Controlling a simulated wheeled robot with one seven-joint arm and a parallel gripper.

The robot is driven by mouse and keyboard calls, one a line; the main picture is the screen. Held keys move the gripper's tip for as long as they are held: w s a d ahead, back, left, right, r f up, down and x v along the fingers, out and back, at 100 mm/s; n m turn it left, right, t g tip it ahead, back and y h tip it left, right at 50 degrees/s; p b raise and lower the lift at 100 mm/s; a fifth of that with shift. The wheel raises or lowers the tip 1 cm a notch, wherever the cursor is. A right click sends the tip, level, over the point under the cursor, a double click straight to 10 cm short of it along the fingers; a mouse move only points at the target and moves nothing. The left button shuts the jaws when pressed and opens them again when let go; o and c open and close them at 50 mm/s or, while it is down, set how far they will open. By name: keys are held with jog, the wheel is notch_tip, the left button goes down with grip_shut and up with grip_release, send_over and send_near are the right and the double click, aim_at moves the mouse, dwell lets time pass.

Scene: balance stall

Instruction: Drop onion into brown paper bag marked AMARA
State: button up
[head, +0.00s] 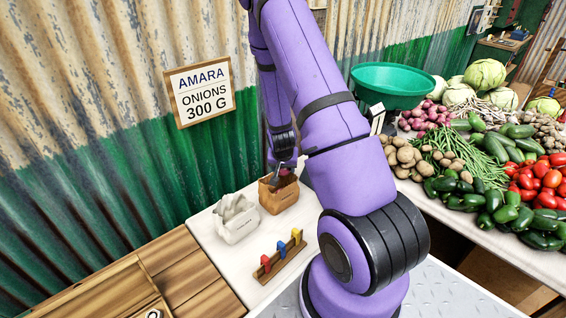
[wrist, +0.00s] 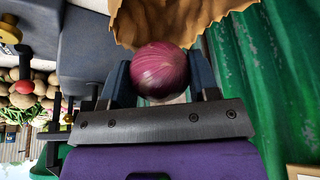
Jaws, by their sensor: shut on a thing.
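My gripper (wrist: 160,85) is shut on a purple-red onion (wrist: 160,68), which sits between the two fingers in the wrist view. The brown paper bag (wrist: 180,18) has its jagged open rim right beside the onion there. In the head view the bag (head: 279,197) stands upright on the white counter, and my gripper (head: 283,172) is over its mouth. No name can be read on the bag itself.
A sign reading AMARA ONIONS 300 G (head: 201,90) hangs on the corrugated wall. A white crumpled-top bag (head: 236,219) stands left of the brown bag. A rack with coloured pegs (head: 282,256) is in front. Vegetables and a green basin (head: 393,82) lie to the right.

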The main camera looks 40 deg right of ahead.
aim_at(283, 174)
jog(key=shift+f, duration=1.8)
jog(key=o, duration=1)
jog(key=v, duration=1.1)
jog(key=shift+a, duration=0.1)
